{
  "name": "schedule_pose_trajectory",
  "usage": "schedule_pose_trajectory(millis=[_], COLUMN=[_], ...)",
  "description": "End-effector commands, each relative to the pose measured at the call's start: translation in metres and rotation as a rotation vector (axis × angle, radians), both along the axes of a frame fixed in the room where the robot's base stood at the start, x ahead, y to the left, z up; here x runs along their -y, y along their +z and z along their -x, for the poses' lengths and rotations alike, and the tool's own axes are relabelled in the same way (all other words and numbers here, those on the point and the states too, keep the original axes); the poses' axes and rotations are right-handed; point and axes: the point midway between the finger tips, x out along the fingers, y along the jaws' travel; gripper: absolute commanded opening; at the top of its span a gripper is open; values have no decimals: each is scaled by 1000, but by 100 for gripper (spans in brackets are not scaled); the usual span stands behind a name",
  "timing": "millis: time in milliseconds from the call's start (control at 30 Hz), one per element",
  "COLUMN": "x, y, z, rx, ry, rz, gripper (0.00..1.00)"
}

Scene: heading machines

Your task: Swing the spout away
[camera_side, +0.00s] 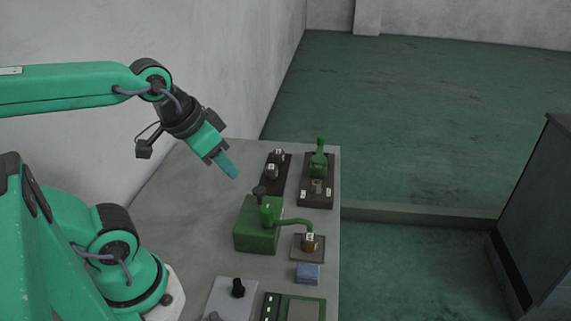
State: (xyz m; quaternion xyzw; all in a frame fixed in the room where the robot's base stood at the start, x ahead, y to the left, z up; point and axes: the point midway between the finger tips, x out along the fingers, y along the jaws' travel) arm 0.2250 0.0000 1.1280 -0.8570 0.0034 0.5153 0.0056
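The spout (294,221) is a thin curved green pipe on top of a green box-shaped machine (256,238) on the bench. It reaches right from the machine's upright post and bends down at its end over a small amber container (309,244) with a white tag. I cannot tell whether the spout end touches the container. My gripper (229,169) is in the air above and left of the machine in the picture, apart from the spout. Its teal fingers overlap in this view, so their opening is hidden. Nothing shows between them.
A dark plate with tagged pieces (274,172) and another with a green device (318,164) lie behind the machine. A blue block (307,273), a green-framed panel (291,308) and a black knob (238,288) are in front. The grey bench (200,200) is bare left of the machine.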

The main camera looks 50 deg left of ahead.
Motion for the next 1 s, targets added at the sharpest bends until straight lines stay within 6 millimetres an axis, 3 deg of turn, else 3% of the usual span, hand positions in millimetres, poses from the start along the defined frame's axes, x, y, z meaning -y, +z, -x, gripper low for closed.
schedule_pose_trajectory(millis=[33,100,367,1000], x=[0,0,2,10], y=[0,-1,-7,-43], z=[-1,-3,-17,-69], rx=[-5,-16,-101,-339], ry=[-11,-41,-280,-1184], rz=[-6,-21,-127,-353], gripper=[41,50,50,50])
